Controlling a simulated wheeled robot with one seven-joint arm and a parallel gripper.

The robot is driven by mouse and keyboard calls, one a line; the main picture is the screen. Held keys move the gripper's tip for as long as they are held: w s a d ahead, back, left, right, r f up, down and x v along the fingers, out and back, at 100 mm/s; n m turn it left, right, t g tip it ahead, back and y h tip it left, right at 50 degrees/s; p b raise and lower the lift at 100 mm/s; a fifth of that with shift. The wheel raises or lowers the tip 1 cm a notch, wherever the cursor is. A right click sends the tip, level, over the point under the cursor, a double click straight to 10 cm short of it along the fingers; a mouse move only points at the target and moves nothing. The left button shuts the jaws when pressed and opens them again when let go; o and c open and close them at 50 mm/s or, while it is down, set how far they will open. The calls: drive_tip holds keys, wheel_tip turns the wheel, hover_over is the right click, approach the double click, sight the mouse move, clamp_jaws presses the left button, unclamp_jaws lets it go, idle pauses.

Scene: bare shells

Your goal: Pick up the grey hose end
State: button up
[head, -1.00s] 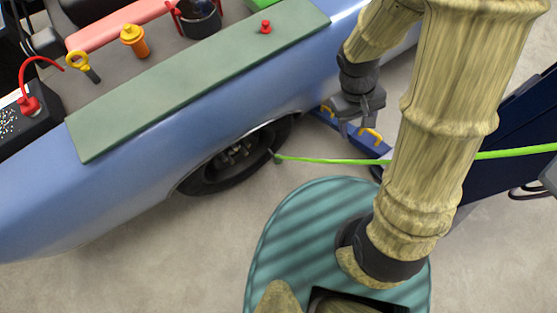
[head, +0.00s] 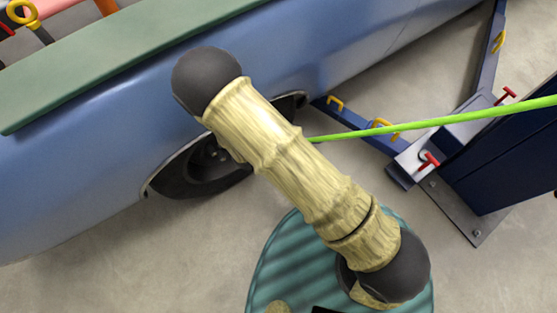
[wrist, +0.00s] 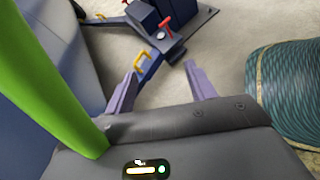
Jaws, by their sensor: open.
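The bright green hose (head: 440,122) runs across the head view from the right edge to my arm, which hides its left end near the car's wheel. The grey hose end is not seen in either current view. In the wrist view, the green hose (wrist: 45,85) passes large and close along the left, and its lower part goes out of sight at my gripper's body. My gripper (wrist: 160,70) is open, with nothing between its two purple fingers; floor and blue lift parts lie beyond them. It is hidden in the head view.
The blue car (head: 90,150) with its dark wheel (head: 205,175) fills the left. A green board (head: 120,60) lies on the car. A blue lift arm with yellow handles (head: 385,128) and red T-handles stands right. Grey floor (head: 120,250) is open in front.

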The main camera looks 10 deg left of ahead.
drive_tip(key=s+a+f+n+t+y+b, duration=0.1)
drive_tip(key=a+f+n+t+y+b, duration=0.3)
drive_tip(key=f, duration=0.6)
drive_tip(key=s+a+f+n+t+y+b, duration=0.2)
drive_tip(key=a+f+n+t+y+b, duration=0.1)
drive_tip(key=f+b, duration=0.5)
drive_tip(key=s+a+f+n+t+y+b, duration=0.2)
drive_tip(key=a+f+n+t+y+b, duration=0.2)
drive_tip(key=f, duration=0.9)
drive_tip(key=a+n+t+b, duration=0.1)
drive_tip(key=a+n+b, duration=0.1)
drive_tip(key=a+n, duration=0.1)
drive_tip(key=shift+n+y, duration=0.3)
drive_tip(key=shift+n, duration=0.6)
drive_tip(key=shift+w+a, duration=0.1)
drive_tip(key=w+b, duration=0.5)
drive_tip(key=w, duration=0.7)
drive_tip(key=shift+b, duration=0.4)
drive_tip(key=shift+w, duration=0.1)
